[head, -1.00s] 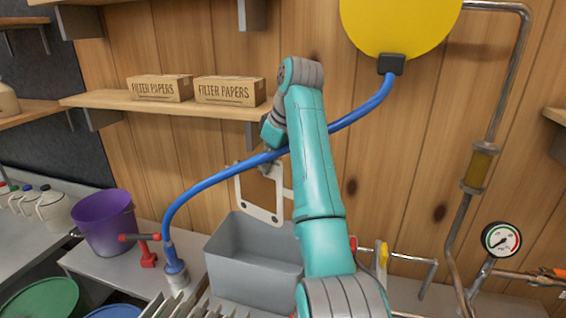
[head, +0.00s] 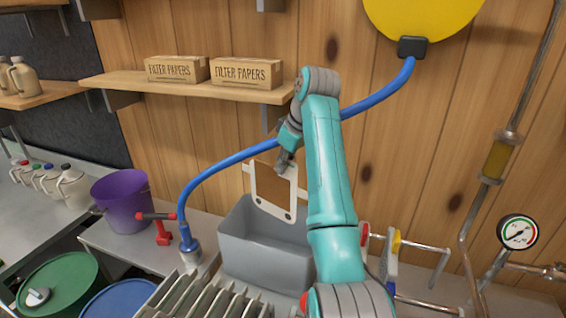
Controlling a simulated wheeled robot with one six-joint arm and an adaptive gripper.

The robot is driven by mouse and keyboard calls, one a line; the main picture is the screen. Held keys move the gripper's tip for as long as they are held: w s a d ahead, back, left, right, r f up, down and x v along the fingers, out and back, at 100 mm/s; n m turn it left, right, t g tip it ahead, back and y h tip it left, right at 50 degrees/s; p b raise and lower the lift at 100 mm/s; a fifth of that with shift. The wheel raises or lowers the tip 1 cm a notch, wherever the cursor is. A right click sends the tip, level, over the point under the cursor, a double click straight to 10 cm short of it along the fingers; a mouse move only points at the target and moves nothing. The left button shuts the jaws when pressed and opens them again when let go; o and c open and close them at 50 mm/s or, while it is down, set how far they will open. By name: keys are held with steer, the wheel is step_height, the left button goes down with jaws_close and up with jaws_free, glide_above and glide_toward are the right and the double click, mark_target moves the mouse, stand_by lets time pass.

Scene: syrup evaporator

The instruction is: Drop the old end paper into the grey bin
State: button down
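The old end paper (head: 272,190) is a brown-stained sheet with a pale border, side tabs and two dark holes near its lower edge. It hangs upright above the grey bin (head: 262,262), its lower edge near the level of the bin's back rim. My gripper (head: 286,165) is shut on the paper's upper right part; the arm partly hides the fingers. The bin is an open box on the bench, its right side partly behind my arm. I cannot tell exactly how far the paper is from the bin's rim.
A blue hose (head: 215,172) arches behind my arm from a fitting left of the bin to the yellow disc (head: 425,18). A purple bucket (head: 121,200) stands left. Press plates (head: 205,300) are in front. A shelf (head: 190,88) holds filter paper boxes; pipes and a gauge (head: 517,232) are right.

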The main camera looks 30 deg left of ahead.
mark_target(292, 193)
steer(key=shift+f, duration=4.35)
steer(key=shift+s+d+f, duration=0.1)
steer(key=shift+s+f, duration=0.05)
steer(key=shift+f, duration=1.35)
steer(key=shift+s+f, duration=0.15)
steer(key=shift+f, duration=1.35)
steer(key=c, duration=0.9)
jaws_free()
steer(key=shift+v, duration=2.4)
steer(key=shift+a+v, duration=0.2)
steer(key=shift+v, duration=0.85)
steer(key=shift+d+r, duration=0.35)
steer(key=shift+r, duration=0.25)
